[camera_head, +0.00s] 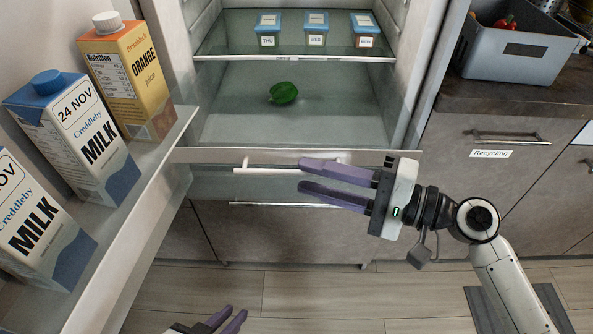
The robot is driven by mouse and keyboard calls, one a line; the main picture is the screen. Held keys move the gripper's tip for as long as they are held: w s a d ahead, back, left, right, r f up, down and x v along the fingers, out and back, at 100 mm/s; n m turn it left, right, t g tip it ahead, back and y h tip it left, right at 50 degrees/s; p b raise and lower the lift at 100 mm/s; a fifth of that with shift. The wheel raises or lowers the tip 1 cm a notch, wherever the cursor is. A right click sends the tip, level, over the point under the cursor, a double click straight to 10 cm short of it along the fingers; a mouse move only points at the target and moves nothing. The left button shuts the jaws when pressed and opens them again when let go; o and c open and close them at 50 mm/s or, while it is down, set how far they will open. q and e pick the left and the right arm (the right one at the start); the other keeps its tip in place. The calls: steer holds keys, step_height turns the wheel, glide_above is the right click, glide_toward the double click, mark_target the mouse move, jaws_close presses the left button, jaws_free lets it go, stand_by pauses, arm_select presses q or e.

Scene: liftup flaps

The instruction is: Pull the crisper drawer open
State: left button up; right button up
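The crisper drawer (222,184) is at the bottom of the open fridge, under the lowest glass shelf. Its front looks flush with the fridge, and its white bar handle (266,171) stands out from it. My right gripper (301,175) comes in from the right, with its purple fingers pointing left. The fingers are apart, one above the other, at the right part of the handle. The bar runs toward the gap between them; I cannot tell whether they touch it. My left gripper (229,318) is low at the bottom edge, fingers apart and empty, far below the handle.
The fridge door shelf (150,180) at left holds milk cartons (75,135) and an orange juice carton (128,75). A green pepper (283,93) lies on the glass shelf. Lidded boxes (316,30) stand above. A recycling cabinet (480,180) is at right. The floor in front is clear.

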arm_select(q)
steer(key=shift+f, duration=0.1)
arm_select(e)
steer(key=v, duration=0.5)
steer(key=shift+s+d+r, duration=0.1)
steer(key=shift+s+d, duration=0.05)
steer(key=shift+d, duration=0.2)
